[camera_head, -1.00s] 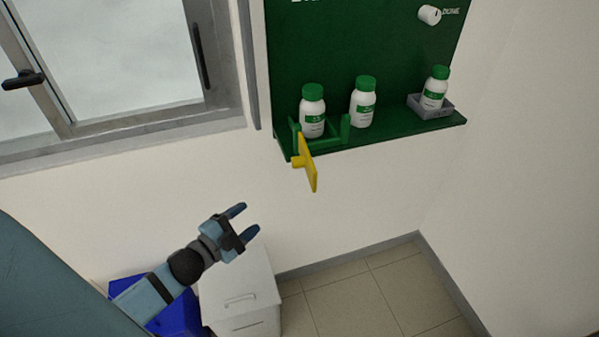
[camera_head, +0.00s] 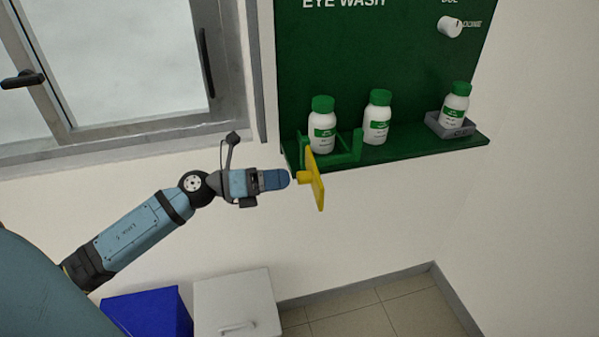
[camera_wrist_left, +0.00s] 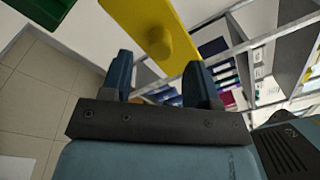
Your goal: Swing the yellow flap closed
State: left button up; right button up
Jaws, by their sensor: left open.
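The yellow flap (camera_head: 317,182) stands swung out from the front of the green shelf's left bay, with a round yellow knob (camera_head: 304,177) on its left face. My left gripper (camera_head: 288,179) is level with the knob, just left of it. In the left wrist view the gripper (camera_wrist_left: 160,80) is open, and the knob (camera_wrist_left: 158,42) shows ahead between its two fingers on the flap (camera_wrist_left: 150,25). I cannot tell whether a finger touches the knob. A white bottle with a green cap (camera_head: 322,125) stands in the bay behind the flap. My right gripper is not in view.
The green eye wash board has a shelf (camera_head: 400,151) with a second bottle (camera_head: 377,117) and a third bottle (camera_head: 455,103) in a grey holder (camera_head: 450,127). A window (camera_head: 120,70) is at left. A blue bin (camera_head: 150,311) and white cabinet (camera_head: 236,300) stand below.

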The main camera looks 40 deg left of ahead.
aim_at(299, 178)
pick_arm(q)
jog(key=shift+p+x, duration=0.45)
jog(key=shift+x, duration=1.85)
jog(key=shift+s, duration=0.1)
grip_shut()
